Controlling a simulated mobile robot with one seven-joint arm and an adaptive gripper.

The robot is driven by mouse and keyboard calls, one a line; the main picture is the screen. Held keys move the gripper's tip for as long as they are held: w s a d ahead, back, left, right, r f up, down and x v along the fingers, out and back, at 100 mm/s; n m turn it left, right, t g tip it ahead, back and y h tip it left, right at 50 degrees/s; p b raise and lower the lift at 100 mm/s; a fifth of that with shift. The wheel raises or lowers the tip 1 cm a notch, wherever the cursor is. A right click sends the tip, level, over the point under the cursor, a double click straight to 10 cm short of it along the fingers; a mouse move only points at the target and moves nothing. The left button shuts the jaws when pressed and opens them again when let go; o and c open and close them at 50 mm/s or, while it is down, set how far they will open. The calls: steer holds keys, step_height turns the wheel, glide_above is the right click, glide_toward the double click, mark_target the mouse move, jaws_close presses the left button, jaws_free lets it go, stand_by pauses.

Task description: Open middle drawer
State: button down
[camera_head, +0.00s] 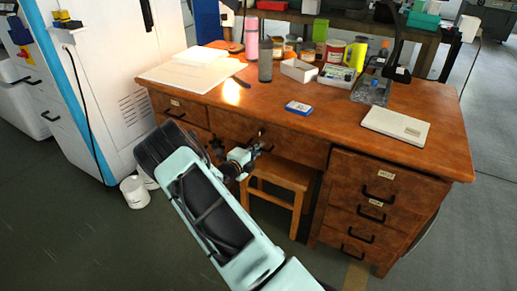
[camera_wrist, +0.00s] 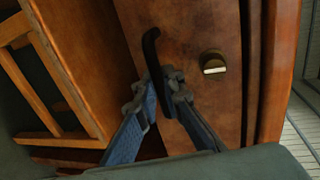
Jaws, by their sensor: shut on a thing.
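The middle drawer (camera_head: 295,146) is the wide front under the centre of the wooden desk; its face also fills the middle of the wrist view (camera_wrist: 205,110). A black bar handle (camera_wrist: 149,45) stands out from it, beside a small brass fitting (camera_wrist: 213,64). My gripper (camera_wrist: 163,82) is shut on one end of the handle, a finger on each side. In the head view my gripper (camera_head: 261,142) is at the drawer front, and my arm hides part of the area below. The drawer looks closed or nearly so.
A wooden stool (camera_head: 283,178) stands under the desk, close below my gripper. Drawers with black handles (camera_head: 378,197) fill the right side. The desktop (camera_head: 250,98) holds a blue box (camera_head: 298,107), a keyboard-like item (camera_head: 396,125) and several containers. A white bucket (camera_head: 135,191) is on the floor.

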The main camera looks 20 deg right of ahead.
steer(key=f+p+v, duration=0.3)
steer(key=p+v, duration=0.1)
steer(key=v, duration=1)
steer(key=a+f+p+v, duration=0.1)
steer(key=f+p+v, duration=0.2)
steer(key=v, duration=1.1)
steer(key=shift+s+a+p, duration=0.25)
steer(key=shift+s+p, duration=0.25)
steer(key=shift+p, duration=0.05)
steer(key=c, duration=2)
jaws_free()
steer(key=shift+c, duration=0.2)
steer(key=v, duration=1.2)
